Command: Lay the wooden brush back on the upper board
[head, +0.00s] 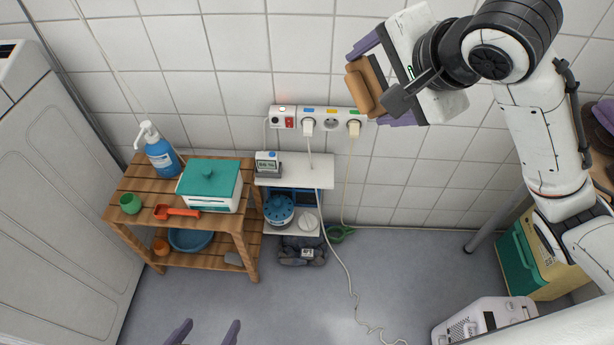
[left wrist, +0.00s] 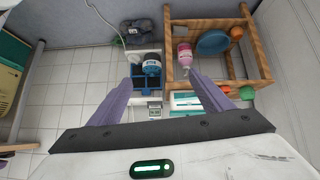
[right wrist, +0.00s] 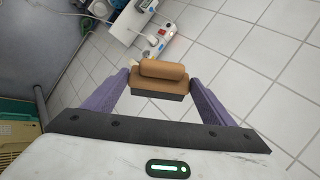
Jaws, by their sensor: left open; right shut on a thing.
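The wooden brush (head: 362,88) is a brown block with a rounded handle. My right gripper (head: 368,86) is shut on it, high in front of the tiled wall, right of the power strip. In the right wrist view the brush (right wrist: 162,70) sits between the two purple fingers, its dark underside showing. The white upper board (head: 318,172) of a small stand is below and left of the brush; a grey timer (head: 267,165) stands at its left end and a cord crosses it. My left gripper (head: 204,333) is open and empty at the bottom edge.
A slatted wooden rack (head: 150,181) left of the stand holds a blue pump bottle (head: 163,156), a green-lidded box (head: 210,185), an orange scoop (head: 177,212) and a green cup (head: 130,203). Plugs and cords hang from the power strip (head: 340,113). The stand's lower level holds a blue round item (head: 279,208).

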